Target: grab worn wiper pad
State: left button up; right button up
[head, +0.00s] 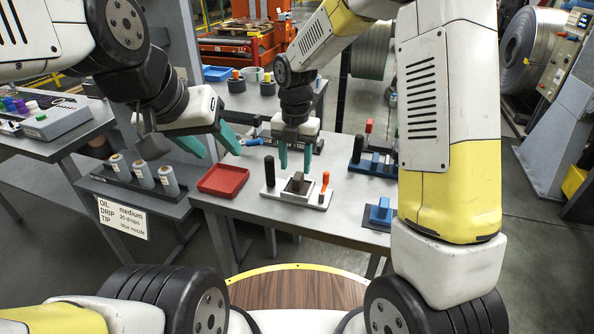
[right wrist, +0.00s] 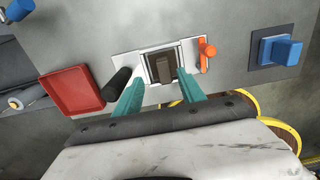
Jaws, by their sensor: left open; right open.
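The worn wiper pad appears to be the brown-grey block (head: 298,185) in a square seat on the light fixture plate (head: 275,194); its wear is too small to judge. It also shows in the right wrist view (right wrist: 164,67). My right gripper (head: 295,168) is open, pointing down above the block; in the right wrist view its teal fingers (right wrist: 157,80) spread to either side of the block, with no clear contact. My left gripper (head: 221,155) is open and empty, left of the fixture, above and behind the red tray.
A black post (head: 269,171) and an orange-red handle (head: 324,187) flank the seat. The empty red tray (head: 223,181) lies to the left. A blue block (head: 381,211) and a blue fixture (head: 372,165) stand to the right. Bare tabletop lies between the tray and fixture.

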aim_at(298, 175)
jog(key=f, duration=0.5)
jog(key=shift+s+d+f, duration=0.1)
jog(key=shift+d, duration=0.3)
grip_shut()
